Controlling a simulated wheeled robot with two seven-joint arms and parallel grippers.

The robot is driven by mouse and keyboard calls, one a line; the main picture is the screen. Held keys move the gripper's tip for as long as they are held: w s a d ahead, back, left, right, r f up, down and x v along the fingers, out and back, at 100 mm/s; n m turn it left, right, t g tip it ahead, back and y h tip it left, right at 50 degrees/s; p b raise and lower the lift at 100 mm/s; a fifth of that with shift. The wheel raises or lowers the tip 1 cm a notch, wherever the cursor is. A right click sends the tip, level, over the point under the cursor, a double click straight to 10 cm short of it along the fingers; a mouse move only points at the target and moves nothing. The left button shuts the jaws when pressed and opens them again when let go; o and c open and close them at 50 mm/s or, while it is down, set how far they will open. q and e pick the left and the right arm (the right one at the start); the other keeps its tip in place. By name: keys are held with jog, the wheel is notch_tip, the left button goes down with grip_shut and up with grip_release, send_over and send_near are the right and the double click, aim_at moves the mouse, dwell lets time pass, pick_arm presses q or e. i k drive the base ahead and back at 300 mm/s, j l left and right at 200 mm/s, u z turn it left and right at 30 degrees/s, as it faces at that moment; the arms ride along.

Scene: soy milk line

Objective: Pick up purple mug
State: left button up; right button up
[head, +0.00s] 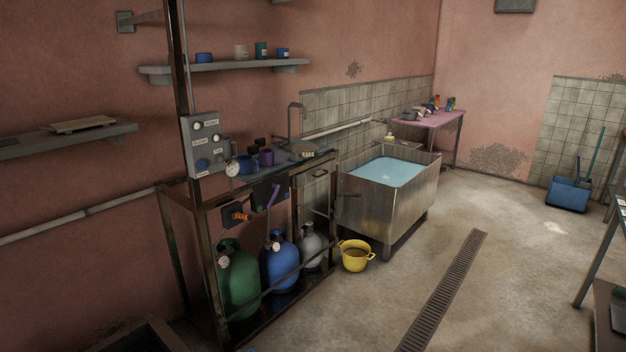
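A small purple mug (267,157) stands on the metal counter of the tap stand, left of the middle in the head view. A blue mug (246,164) stands close to its left, and dark cups (257,144) stand just behind it. Neither of my grippers shows in the head view, so nothing is seen near the mug.
A control box (206,143) and a post stand left of the mugs. A tap (291,122) rises behind the counter. Gas bottles (279,260) stand below. A water-filled tub (385,205) and yellow bucket (355,257) are to the right. The floor around the drain (443,290) is mostly clear.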

aim_at(266, 155)
jog(key=i+l+z, duration=0.3)
jog(key=i, duration=0.25)
jog(key=i+l+z, duration=0.3)
jog(key=i, duration=0.3)
jog(key=i+z, duration=0.3)
jog(key=i, duration=0.3)
jog(key=i+l+u, duration=0.1)
jog(key=i+u, duration=0.25)
jog(key=i, duration=0.25)
jog(key=i+l+u, duration=0.4)
jog(key=i, duration=0.25)
jog(key=i+l+u, duration=0.35)
jog(key=i, duration=0.2)
